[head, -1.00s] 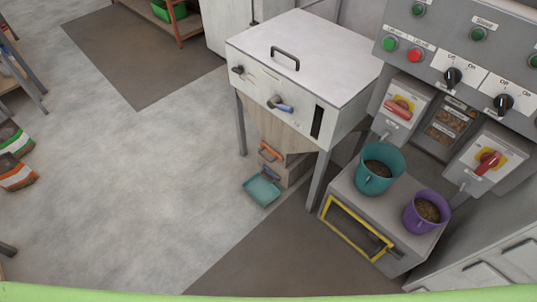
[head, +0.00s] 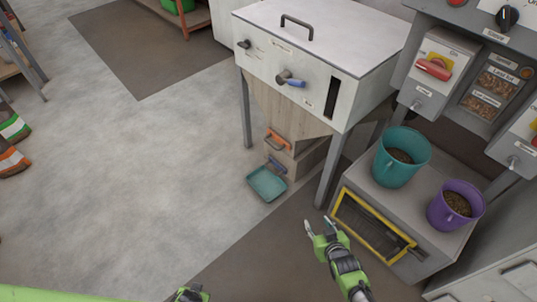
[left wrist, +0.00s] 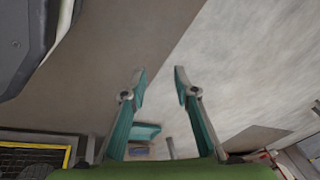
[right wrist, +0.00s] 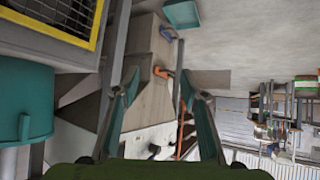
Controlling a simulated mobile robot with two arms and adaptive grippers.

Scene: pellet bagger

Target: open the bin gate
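The white bin (head: 300,85) stands on grey legs, with a closed flat lid (head: 320,30). Which part is the gate I cannot tell. My right gripper (head: 319,226) is open and empty, apart from the bin. My left gripper (left wrist: 160,75) is open and empty, mostly cut off in the head view.
A teal tray (head: 267,184) lies below the handles. A grey cabinet with a yellow-framed opening (head: 372,228) carries a teal bucket (head: 398,172) and a purple bucket (head: 440,212), both holding pellets. Control boxes (head: 428,85) hang at right. Floor left of the bin is clear.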

